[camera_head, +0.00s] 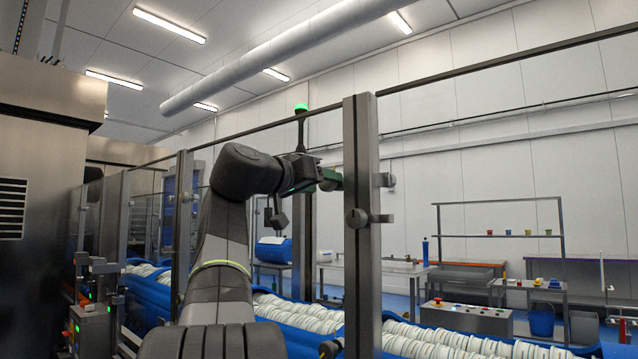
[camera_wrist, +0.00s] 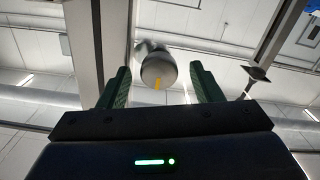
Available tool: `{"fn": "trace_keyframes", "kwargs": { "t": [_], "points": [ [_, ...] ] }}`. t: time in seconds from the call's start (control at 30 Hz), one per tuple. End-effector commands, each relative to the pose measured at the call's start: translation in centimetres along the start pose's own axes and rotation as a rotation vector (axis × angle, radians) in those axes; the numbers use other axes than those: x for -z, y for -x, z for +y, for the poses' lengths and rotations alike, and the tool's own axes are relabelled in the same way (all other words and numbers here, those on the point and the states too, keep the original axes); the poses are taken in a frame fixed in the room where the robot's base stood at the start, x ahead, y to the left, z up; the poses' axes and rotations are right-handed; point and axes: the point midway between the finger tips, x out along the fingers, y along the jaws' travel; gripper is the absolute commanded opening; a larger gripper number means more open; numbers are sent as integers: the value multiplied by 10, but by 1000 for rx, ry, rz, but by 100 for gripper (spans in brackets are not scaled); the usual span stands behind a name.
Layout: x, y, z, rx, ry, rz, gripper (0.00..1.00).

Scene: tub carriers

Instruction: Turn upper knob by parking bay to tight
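In the wrist view a rounded grey knob (camera_wrist: 158,68) with a short orange-yellow mark on its near face sits between the tips of my gripper (camera_wrist: 160,70). Clear gaps show on both sides, so the two green fingers are open and not touching it. In the head view my gripper (camera_head: 330,179) reaches to the left edge of a dark upright post. I cannot tell for sure which one the wrist view shows. Any tight marking is not readable.
The dark post (camera_head: 361,270) belongs to a glazed guard frame with a long top rail. Behind it a blue conveyor (camera_head: 300,312) carries rows of white tubs. A control box (camera_head: 467,316), a shelf and benches stand at the right. A machine cabinet stands at the left.

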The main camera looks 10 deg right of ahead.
Motion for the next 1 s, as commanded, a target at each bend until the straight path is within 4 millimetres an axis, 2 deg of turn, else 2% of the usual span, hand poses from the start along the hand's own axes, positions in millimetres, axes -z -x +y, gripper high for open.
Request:
{"fn": "trace_keyframes", "kwargs": {
  "t": [0.23,0.37,0.47,0.8,1.0],
  "points": [
    [1,1,1,0,0,2,59],
    [1,8,0,0,0,3,59],
    [0,22,0,3,0,4,59],
    [0,92,-1,6,1,3,59],
    [0,122,-1,3,0,3,59]
  ]
}}
